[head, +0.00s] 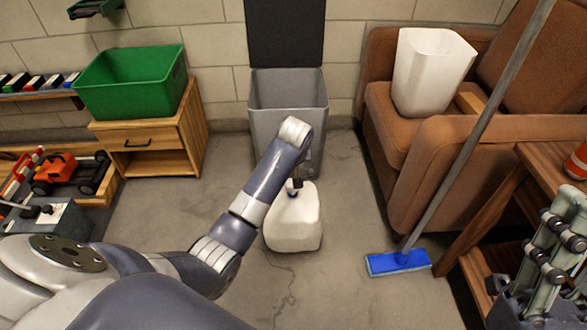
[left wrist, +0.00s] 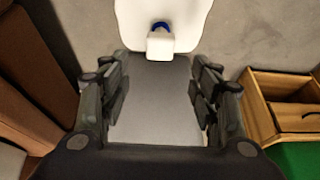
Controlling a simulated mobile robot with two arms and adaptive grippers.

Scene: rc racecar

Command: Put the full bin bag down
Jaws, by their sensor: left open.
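The full bin bag (head: 294,228) is a white, rounded bag with a blue tie near its top. It stands upright on the concrete floor in front of the grey bin (head: 290,91). In the left wrist view the bag (left wrist: 165,12) is at the top, with its neck between and just beyond the fingertips. My left gripper (head: 297,186) is at the top of the bag; in the left wrist view its fingers (left wrist: 160,72) are spread apart with nothing held. My right gripper (head: 563,238) is partly in view at the right edge; its jaw state is unclear.
The grey bin's lid stands open. A brown armchair (head: 427,170) holds a white empty bin (head: 431,72). A blue-headed mop (head: 398,263) leans at right by a wooden table (head: 492,205). A green crate (head: 133,82) sits on a wooden cabinet (head: 150,139). Floor around the bag is clear.

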